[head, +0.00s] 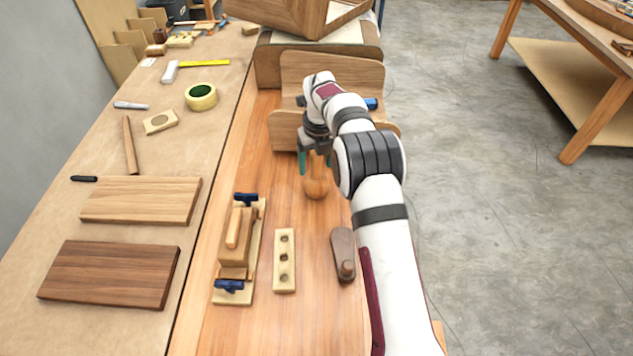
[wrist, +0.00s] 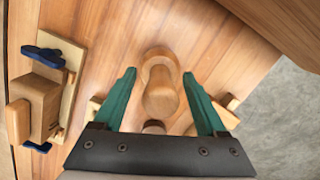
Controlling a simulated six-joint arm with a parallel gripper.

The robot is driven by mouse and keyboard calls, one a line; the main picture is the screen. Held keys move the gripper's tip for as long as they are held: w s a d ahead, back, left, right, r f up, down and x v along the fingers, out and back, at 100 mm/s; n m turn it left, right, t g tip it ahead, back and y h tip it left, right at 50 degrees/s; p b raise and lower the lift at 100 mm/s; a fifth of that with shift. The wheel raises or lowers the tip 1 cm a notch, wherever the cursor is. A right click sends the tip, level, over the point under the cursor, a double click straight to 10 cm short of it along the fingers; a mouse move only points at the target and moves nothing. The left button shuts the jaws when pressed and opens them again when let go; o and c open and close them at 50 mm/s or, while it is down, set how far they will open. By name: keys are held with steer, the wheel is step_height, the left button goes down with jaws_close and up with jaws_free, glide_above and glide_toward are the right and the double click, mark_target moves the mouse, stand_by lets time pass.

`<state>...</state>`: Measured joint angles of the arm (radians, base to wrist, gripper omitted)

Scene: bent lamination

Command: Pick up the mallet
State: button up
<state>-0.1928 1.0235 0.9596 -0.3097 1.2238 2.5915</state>
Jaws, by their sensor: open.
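A round, turned wooden mallet (head: 316,188) stands on the wooden bench below my gripper in the head view. In the wrist view the mallet (wrist: 161,92) shows from above, with a narrower knob over a wider round part. My gripper (head: 315,160) hangs over it with teal fingers pointing down. The fingers of my gripper (wrist: 160,80) are apart, one on each side of the mallet in the picture, with visible gaps. I see no contact. My gripper partly hides the mallet's top in the head view.
A clamped wooden block assembly (head: 238,245), a strip with holes (head: 284,260) and a wooden plane-like tool (head: 343,253) lie nearer on the bench. A bent wooden form (head: 330,70) stands behind. A yellow-handled hammer (head: 195,66) lies far left. Bench around the mallet is fairly clear.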

steer(key=shift+f, duration=0.45)
jaws_close()
steer(key=shift+w, duration=0.1)
stand_by(1.0)
